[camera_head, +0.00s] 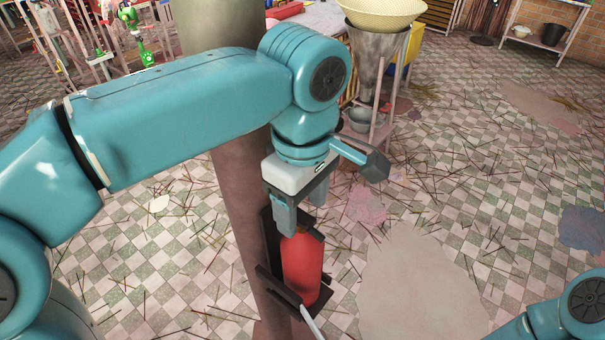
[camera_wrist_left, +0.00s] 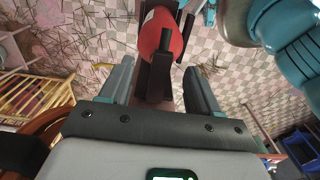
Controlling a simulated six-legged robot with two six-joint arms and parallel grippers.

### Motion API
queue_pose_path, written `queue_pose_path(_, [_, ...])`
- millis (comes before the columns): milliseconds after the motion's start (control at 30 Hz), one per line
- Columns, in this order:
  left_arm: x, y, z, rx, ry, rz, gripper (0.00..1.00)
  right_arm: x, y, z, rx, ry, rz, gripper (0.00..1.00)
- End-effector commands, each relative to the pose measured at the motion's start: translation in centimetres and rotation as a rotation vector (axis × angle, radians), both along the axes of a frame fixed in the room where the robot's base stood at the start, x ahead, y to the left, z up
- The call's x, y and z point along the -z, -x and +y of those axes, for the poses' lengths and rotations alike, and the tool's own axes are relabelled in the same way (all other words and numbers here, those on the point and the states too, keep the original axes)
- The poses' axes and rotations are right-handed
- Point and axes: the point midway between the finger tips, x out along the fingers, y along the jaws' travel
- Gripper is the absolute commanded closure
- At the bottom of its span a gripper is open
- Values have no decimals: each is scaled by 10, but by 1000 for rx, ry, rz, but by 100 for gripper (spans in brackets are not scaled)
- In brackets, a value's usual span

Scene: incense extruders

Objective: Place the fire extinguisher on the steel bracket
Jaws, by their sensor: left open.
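The red fire extinguisher (camera_head: 302,268) stands upright in the dark steel bracket (camera_head: 278,287) on the side of a brown pillar. My left gripper (camera_head: 304,216) is just above the extinguisher's top, pointing down. In the wrist view its two fingers (camera_wrist_left: 162,78) are spread apart with nothing held between them. The extinguisher's top is partly hidden by the near finger. Only a piece of my right arm shows, at the lower right; its gripper is out of view.
The brown pillar (camera_head: 243,195) rises right behind my left arm. A metal funnel stand (camera_head: 377,65) with a cream basin (camera_head: 383,12) stands behind the gripper. Thin sticks litter the checkered floor (camera_head: 470,190), which is otherwise open to the right.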

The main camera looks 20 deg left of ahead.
Motion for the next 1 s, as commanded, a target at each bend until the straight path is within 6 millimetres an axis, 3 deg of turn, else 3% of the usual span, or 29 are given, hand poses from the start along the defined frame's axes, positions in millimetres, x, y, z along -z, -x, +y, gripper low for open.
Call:
queue_pose_path(200, [-54,-1,-1,1,2,-3,38,-8,0,0,0,0,0,57])
queue_pose_path(400, [-84,-1,-1,0,1,-2,38,-14,0,0,0,0,0,57])
queue_pose_path(1000, [-92,-1,0,0,0,-1,38,-15,0,0,0,0,0,57])
